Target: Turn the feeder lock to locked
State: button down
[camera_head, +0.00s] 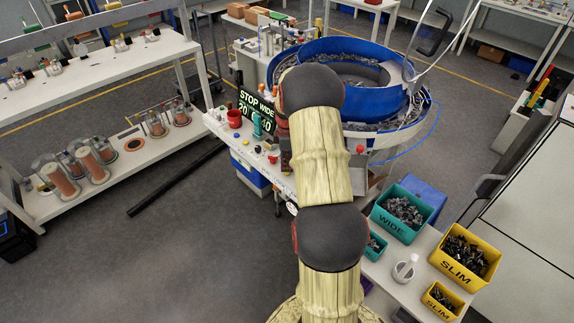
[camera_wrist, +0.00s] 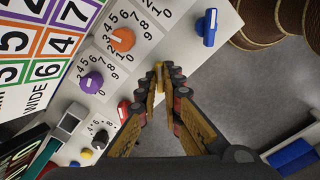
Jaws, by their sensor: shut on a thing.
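In the wrist view my gripper (camera_wrist: 160,76) is shut, with its fingertips close together at the edge of a pale panel (camera_wrist: 138,82). A small yellow piece (camera_wrist: 160,86) shows between the fingers. The fingers cover most of it, and I cannot tell for sure that it is the feeder lock or which way it is turned. No lock label is readable. In the head view my arm hides the gripper and the spot where it works.
On the panel are an orange dial (camera_wrist: 122,38), a purple dial (camera_wrist: 91,82), a blue knob (camera_wrist: 209,27) and a red knob (camera_wrist: 123,110). The head view shows a blue bowl feeder (camera_head: 335,52), a STOP WIDE sign (camera_head: 257,107) and a teal WIDE bin (camera_head: 394,226).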

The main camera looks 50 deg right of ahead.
jog(key=shift+m+p, duration=0.3)
jog(key=shift+m, duration=0.2)
jog(key=m+p, duration=0.2)
jog(key=m, duration=0.1)
jog(key=shift+r+m, duration=0.15)
jog(key=shift+m, duration=0.25)
jog(key=m+p, duration=0.1)
jog(key=m, duration=0.4)
jog(key=shift+p, duration=0.3)
jog(key=m, duration=0.4)
jog(key=shift+p, duration=0.4)
jog(key=m, duration=0.4)
jog(key=shift+p, duration=0.35)
jog(key=c, duration=2)
grip_release()
jog(key=shift+o, duration=0.2)
